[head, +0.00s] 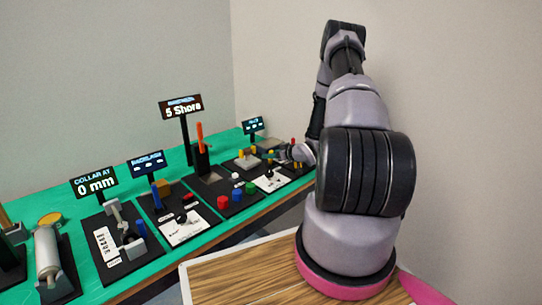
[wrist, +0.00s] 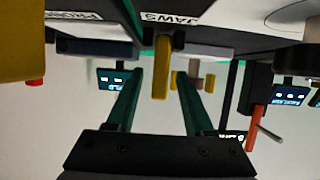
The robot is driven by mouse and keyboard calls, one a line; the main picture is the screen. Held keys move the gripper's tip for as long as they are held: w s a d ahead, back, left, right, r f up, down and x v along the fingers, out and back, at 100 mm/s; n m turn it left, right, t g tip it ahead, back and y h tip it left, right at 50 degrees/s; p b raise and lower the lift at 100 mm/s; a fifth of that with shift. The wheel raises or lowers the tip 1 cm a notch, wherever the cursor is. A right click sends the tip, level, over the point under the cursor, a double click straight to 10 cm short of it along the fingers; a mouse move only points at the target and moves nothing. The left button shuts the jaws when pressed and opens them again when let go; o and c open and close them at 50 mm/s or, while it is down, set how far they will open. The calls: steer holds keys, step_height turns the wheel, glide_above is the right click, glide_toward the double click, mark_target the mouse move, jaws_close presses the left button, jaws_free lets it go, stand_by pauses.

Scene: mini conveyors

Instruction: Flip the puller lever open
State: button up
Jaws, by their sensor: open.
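My gripper (head: 287,152) is at the far right end of the row of stations in the head view, low over a black panel and partly hidden by my arm. In the wrist view its two dark green fingers (wrist: 157,98) are open and spread. A yellow lever (wrist: 161,68) stands between them in the picture, just beside a label reading JAWS (wrist: 168,17). I cannot tell whether either finger touches it. No readable label says "puller", so I cannot confirm that this is the puller lever.
Several black stations stand on a green bench (head: 160,262). An orange upright handle (head: 200,137) and a "5 Shore" sign (head: 181,106) stand left of my gripper. A yellow block (wrist: 20,40) with a red tip fills the wrist view's upper left.

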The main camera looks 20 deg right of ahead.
steer(key=shift+w, duration=0.15)
jaws_close()
steer(key=shift+w+a+g, duration=0.15)
steer(key=shift+w+g, duration=0.05)
steer(key=shift+g, duration=0.2)
steer(key=shift+w+g, duration=0.1)
steer(key=shift+g, duration=0.3)
jaws_free()
